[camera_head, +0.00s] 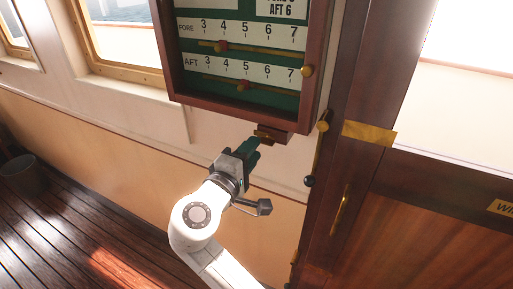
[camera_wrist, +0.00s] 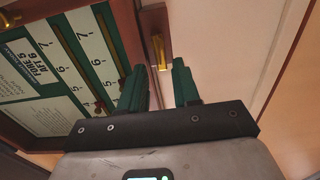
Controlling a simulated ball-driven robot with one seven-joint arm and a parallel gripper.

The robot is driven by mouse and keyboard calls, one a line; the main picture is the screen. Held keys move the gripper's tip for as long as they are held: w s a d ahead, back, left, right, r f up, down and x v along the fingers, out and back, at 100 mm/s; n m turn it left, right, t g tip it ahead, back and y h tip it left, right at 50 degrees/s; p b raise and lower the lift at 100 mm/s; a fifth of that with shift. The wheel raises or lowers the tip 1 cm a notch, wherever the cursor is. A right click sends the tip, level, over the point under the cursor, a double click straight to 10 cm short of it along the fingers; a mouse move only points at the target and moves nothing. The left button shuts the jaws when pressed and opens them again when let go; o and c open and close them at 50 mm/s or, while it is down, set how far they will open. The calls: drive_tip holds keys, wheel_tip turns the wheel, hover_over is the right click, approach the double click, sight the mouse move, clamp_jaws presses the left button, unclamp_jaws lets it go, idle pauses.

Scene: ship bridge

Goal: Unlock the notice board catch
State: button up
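The notice board (camera_head: 175,70) hangs on the wall, a dark wood frame around a green face with FORE and AFT scales. Below its lower edge is a small wooden block with a brass catch (camera_head: 265,135). In the wrist view the brass catch (camera_wrist: 161,53) lies just beyond the fingertips, in line with the gap between them. My gripper (camera_head: 255,147) is just below the catch, pointing up at it. In the wrist view my gripper (camera_wrist: 161,72) has its two green fingers apart with nothing between them. I cannot tell whether a fingertip touches the catch.
Right of the board is a dark wood door frame with a brass lever (camera_head: 321,145) ending in a dark knob. A brass door handle (camera_head: 341,208) is lower. A window (camera_head: 122,40) is at left, and a bucket (camera_head: 22,175) stands on the plank floor.

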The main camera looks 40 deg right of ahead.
drive_tip(key=b+v, duration=0.1)
drive_tip(key=v, duration=0.6)
drive_tip(key=shift+a, duration=0.2)
drive_tip(key=shift+f, duration=0.1)
drive_tip(key=s+d+f+m+g+y, duration=0.1)
drive_tip(key=s+d+f+y, duration=0.25)
drive_tip(key=f, duration=0.35)
drive_tip(key=s+d+f+m+g+y, duration=0.1)
drive_tip(key=s+d+f+y, duration=0.1)
drive_tip(key=s+f, duration=0.35)
drive_tip(key=s+d+f+g+y, duration=0.1)
drive_tip(key=s+d+f+y, duration=0.15)
drive_tip(key=f, duration=0.65)
drive_tip(key=s+a+f+m+g+y, duration=0.1)
drive_tip(key=s+a+f+y, duration=0.2)
drive_tip(key=s, duration=0.4)
drive_tip(key=s+a+f+m+g+y, duration=0.1)
drive_tip(key=s+a+f+m+y, duration=0.1)
drive_tip(key=s+f+y, duration=0.3)
drive_tip(key=s+f, duration=0.1)
drive_tip(key=s, duration=0.2)
drive_tip(key=shift+a+f+g, duration=0.35)
drive_tip(key=shift+f+g, duration=0.05)
drive_tip(key=shift+o, duration=0.4)
